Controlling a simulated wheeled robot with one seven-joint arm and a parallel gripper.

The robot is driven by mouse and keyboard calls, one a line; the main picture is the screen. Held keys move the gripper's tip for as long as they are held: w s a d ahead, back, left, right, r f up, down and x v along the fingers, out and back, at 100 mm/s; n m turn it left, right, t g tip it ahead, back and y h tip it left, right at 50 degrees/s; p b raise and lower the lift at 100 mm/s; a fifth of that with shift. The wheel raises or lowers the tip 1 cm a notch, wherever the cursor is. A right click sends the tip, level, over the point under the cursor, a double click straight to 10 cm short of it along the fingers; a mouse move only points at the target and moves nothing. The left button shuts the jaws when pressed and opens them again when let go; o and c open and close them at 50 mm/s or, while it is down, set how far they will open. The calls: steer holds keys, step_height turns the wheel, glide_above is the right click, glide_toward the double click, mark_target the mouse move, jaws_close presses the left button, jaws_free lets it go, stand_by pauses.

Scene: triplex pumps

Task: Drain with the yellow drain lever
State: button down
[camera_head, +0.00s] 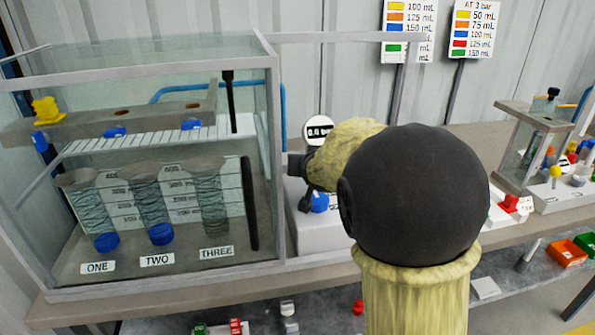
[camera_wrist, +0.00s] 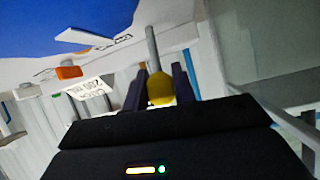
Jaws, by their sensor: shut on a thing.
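A yellow knob (camera_wrist: 160,90) on a thin grey rod, seemingly the drain lever, shows in the wrist view. My gripper (camera_wrist: 159,84) has its two dark fingers on either side of the knob and is shut on it. The rod runs up and away from the fingers. In the head view the held knob cannot be made out; my own arm covers much of that area. Inside the glass tank (camera_head: 150,286) at the left stand three clear cylinders labelled ONE (camera_head: 80,203), TWO (camera_head: 147,196) and THREE (camera_head: 209,200).
A white gauge (camera_head: 319,130) and a blue knob (camera_head: 320,203) are beside my arm. Another station with a yellow-ball lever (camera_head: 556,171) stands at the right. Two colour-coded signs (camera_head: 408,32) are at the back. Orange (camera_head: 566,253) and green bins lie low at right.

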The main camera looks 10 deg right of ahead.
steer(key=shift+f, duration=0.1)
stand_by(0.3)
steer(key=c, duration=1.1)
jaws_free()
steer(key=shift+c, duration=0.2)
steer(key=shift+s, duration=0.15)
steer(key=shift+s+a+r, duration=0.1)
steer(key=shift+s+r, duration=0.35)
steer(key=shift+s, duration=0.05)
steer(key=p+v, duration=1.1)
steer(key=v, duration=0.5)
steer(key=shift+w+f, duration=0.15)
